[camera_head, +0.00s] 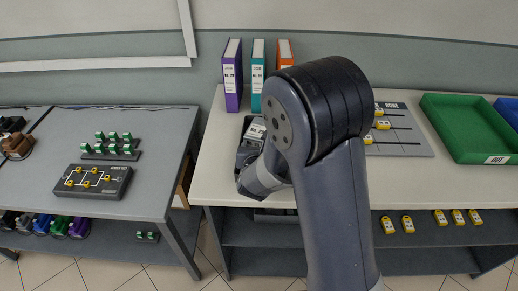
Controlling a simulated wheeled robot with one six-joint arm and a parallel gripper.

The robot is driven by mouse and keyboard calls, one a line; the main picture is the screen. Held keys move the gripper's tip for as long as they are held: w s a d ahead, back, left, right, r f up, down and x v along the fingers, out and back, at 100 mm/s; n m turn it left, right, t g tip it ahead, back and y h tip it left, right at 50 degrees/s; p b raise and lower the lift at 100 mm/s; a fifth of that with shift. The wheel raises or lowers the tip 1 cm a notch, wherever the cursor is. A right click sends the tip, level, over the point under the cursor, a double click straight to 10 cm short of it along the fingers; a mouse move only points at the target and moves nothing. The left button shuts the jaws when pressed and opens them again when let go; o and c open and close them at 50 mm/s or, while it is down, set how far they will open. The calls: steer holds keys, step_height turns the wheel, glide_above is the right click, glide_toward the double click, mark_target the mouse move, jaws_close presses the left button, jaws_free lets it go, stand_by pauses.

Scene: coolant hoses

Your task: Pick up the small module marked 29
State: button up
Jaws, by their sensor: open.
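I cannot make out the number 29 on any small module from here. Small yellow modules (382,125) sit on a grey board on the right bench, partly hidden by my arm. Several more yellow modules (408,224) lie on the shelf below. Small green-and-white modules (113,147) stand in a dark rack on the left table. My gripper (250,146) is over the left part of the right bench, beside a dark item with a white label. My arm hides part of it, and I see nothing held.
Purple (232,76), teal (257,76) and orange (284,55) binders stand at the back. A green tray (466,112) marked OUT is at the right. A dark panel with yellow parts (70,193) lies on the left table. A floor gap separates the tables.

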steer(key=shift+f, duration=0.1)
steer(key=shift+c, duration=0.4)
steer(key=shift+s+f, duration=0.1)
steer(key=c, duration=1.4)
